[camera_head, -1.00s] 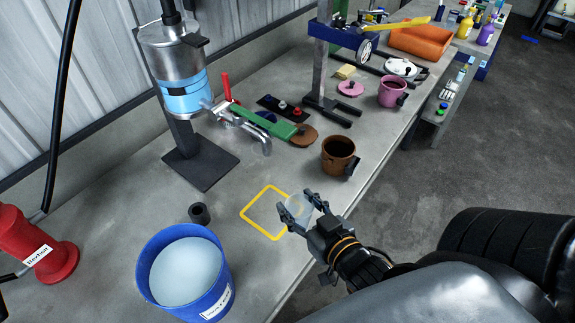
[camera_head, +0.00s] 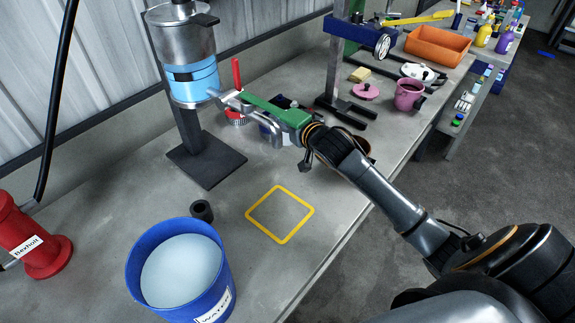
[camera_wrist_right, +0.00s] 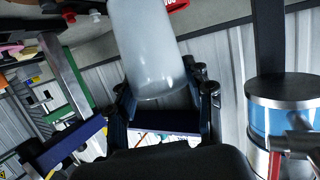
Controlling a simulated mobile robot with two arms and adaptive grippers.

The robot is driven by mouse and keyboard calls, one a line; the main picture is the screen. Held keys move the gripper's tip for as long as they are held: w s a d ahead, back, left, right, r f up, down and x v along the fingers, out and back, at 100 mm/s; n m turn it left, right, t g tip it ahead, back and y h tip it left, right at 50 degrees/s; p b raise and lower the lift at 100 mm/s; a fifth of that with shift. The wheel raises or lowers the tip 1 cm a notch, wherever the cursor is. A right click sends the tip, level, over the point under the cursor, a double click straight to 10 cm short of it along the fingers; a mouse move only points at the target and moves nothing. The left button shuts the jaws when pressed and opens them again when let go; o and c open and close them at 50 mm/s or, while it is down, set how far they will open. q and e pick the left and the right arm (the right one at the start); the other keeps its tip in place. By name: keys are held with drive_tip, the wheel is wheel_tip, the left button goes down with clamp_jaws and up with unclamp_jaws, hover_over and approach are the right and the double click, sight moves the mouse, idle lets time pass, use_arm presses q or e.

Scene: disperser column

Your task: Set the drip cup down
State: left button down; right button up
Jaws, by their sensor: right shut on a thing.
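The drip cup, a translucent whitish cup (camera_wrist_right: 145,50), is between the fingers of my right gripper (camera_wrist_right: 165,95) in the right wrist view. The gripper is shut on it. In the head view my right gripper (camera_head: 298,135) is at the far end of my arm, beside the green handle (camera_head: 276,110) near the disperser's outlet. There the fingers and cup are mostly hidden or hard to make out. A yellow square outline (camera_head: 247,213) on the bench is empty. My left gripper is not in view.
The disperser column with its steel and blue vessel (camera_head: 192,80) stands at the back left. A blue bucket (camera_head: 140,285) of pale liquid, a small black cylinder (camera_head: 202,211) and a red stand (camera_head: 45,262) are at the front left. A pink mug (camera_head: 408,96) stands farther right.

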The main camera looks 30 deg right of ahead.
drive_tip(key=f, duration=0.5)
drive_tip(key=shift+w+d+f, duration=0.15)
drive_tip(key=shift+d+f, duration=0.05)
drive_tip(key=shift+f, duration=2.15)
drive_tip(key=shift+f, duration=0.1)
drive_tip(key=o, duration=0.9)
drive_tip(key=v, duration=1.2)
